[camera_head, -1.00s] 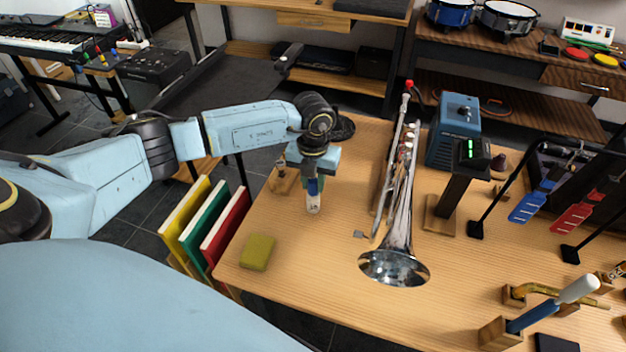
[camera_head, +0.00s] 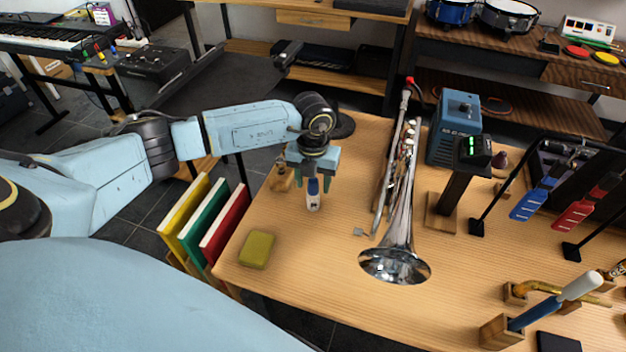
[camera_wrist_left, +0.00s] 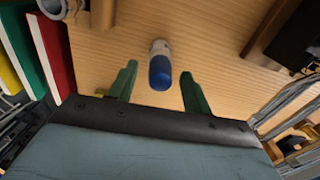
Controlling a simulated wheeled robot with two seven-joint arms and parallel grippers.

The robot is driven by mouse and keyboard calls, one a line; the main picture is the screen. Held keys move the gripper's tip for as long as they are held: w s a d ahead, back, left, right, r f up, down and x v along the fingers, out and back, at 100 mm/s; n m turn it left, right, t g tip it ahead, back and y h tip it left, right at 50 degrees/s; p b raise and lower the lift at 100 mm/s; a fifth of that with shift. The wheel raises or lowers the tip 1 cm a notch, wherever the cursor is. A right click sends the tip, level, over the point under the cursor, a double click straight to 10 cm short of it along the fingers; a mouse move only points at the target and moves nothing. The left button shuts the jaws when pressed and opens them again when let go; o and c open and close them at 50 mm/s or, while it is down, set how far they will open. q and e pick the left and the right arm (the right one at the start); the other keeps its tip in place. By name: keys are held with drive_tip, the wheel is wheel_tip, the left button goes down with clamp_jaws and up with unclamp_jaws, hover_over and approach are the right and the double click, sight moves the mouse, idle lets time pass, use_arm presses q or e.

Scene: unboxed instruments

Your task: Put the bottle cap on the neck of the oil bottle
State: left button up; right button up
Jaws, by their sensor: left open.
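The oil bottle, small and white, stands upright on the wooden table in the head view (camera_head: 313,204) and also shows in the left wrist view (camera_wrist_left: 159,46). The blue bottle cap (camera_head: 313,187) sits on top of it, in line with the neck; it also shows in the left wrist view (camera_wrist_left: 160,74). The neck itself is hidden under the cap. My left gripper (camera_head: 313,182) points down over the bottle. Its green fingers are open, one on each side of the cap, with gaps showing in the left wrist view (camera_wrist_left: 160,88). My right gripper is out of view.
A silver trumpet (camera_head: 402,230) lies right of the bottle, with a small grey piece (camera_head: 359,232) beside it. A yellow-green block (camera_head: 257,250) lies at the table's front left. A wooden holder (camera_head: 282,180) stands left of the gripper. The tabletop in front of the bottle is clear.

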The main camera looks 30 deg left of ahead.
use_arm(q)
wheel_tip(320, 180, up, 13)
drive_tip(key=shift+r+p, duration=0.2)
drive_tip(key=shift+p, duration=0.2)
drive_tip(key=shift+f, duration=0.1)
idle(0.5)
